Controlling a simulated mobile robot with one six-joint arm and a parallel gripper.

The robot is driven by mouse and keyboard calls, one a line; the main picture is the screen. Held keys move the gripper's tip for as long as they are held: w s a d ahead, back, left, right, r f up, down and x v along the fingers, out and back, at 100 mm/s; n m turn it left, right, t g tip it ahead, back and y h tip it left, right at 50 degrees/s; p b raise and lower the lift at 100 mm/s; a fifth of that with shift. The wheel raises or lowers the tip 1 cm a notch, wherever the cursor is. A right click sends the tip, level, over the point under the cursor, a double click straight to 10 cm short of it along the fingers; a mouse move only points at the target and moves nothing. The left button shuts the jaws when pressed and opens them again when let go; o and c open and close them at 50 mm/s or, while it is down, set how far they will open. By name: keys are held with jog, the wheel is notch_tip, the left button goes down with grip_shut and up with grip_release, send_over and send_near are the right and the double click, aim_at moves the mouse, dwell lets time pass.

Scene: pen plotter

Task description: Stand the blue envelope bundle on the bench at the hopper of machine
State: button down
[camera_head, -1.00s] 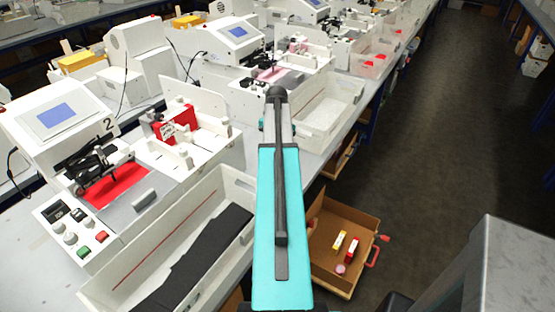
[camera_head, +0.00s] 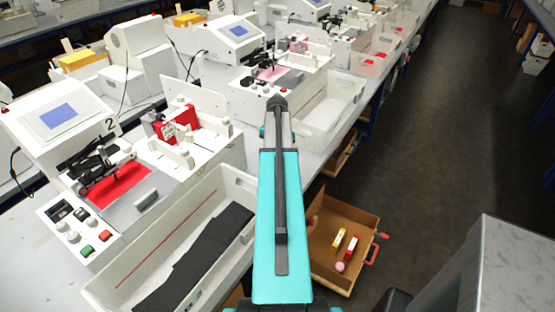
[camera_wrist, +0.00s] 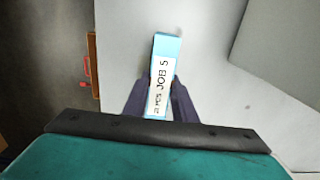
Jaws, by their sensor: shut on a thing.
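The light blue envelope bundle (camera_wrist: 165,48) is in my gripper (camera_wrist: 160,100) in the wrist view, with a white label reading JOB 5. The dark fingers are shut on its two sides, and its far end sticks out past them. Below it is a plain pale grey surface; I cannot tell whether they touch. In the head view my own turquoise arm hides the gripper and the bundle. Machine 2 (camera_head: 60,113) stands at the left on the bench (camera_head: 25,255), with a red bundle (camera_head: 178,127) at its white feeder and a red sheet under its pen head.
A white tray (camera_head: 128,262) with a black belt lies in front of machine 2. An open brown drawer (camera_head: 325,262) juts from under the bench and holds small yellow and red things. More machines line the bench behind. The dark aisle floor (camera_head: 440,140) at right is clear.

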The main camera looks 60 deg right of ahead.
jog(key=shift+f, duration=0.15)
jog(key=c, duration=1.5)
grip_release()
jog(key=shift+o, duration=0.2)
jog(key=shift+r, duration=0.25)
notch_tip(320, 180, up, 12)
jog(key=b, duration=0.3)
jog(key=shift+s+f, duration=0.1)
